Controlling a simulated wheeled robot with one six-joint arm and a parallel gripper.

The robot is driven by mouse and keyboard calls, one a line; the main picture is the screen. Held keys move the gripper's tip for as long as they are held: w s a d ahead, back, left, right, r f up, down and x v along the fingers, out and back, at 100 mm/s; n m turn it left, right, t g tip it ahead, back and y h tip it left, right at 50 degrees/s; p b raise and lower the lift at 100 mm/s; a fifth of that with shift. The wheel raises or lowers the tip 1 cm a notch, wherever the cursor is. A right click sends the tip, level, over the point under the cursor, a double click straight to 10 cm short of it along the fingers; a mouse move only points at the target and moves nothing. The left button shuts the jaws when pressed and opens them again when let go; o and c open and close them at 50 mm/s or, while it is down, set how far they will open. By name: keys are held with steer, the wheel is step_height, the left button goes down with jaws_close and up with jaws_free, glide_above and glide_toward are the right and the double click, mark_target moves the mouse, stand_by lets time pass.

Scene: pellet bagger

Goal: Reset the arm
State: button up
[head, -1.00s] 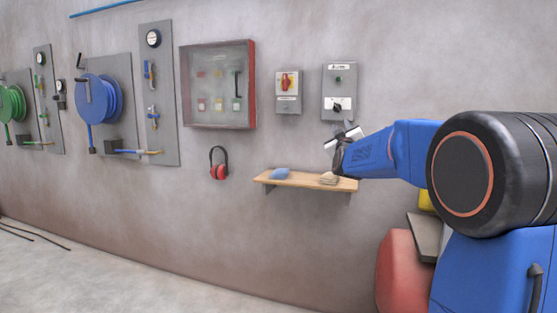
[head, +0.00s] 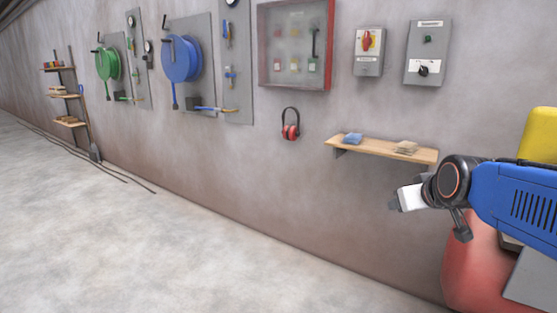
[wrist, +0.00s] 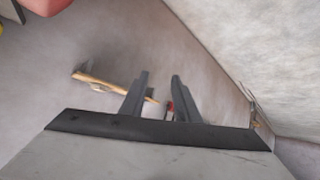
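My arm, blue with dark joints, reaches in from the right edge of the head view.
Two switch boxes (head: 369,52) (head: 427,52) are above. A red rounded body (head: 470,270) is below my arm. The floor at left is open, with cables (head: 100,165).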

steer(key=s+a+f+g, duration=0.1)
steer(key=s+f+g, duration=0.2)
steer(key=s+f, duration=0.4)
steer(key=s+a+f+m+g, duration=0.1)
steer(key=s+f, duration=0.6)
steer(key=s, duration=0.8)
steer(key=shift+s+a+m+g, duration=0.15)
steer(key=shift+s+m+g, duration=0.2)
steer(key=shift+g, duration=0.55)
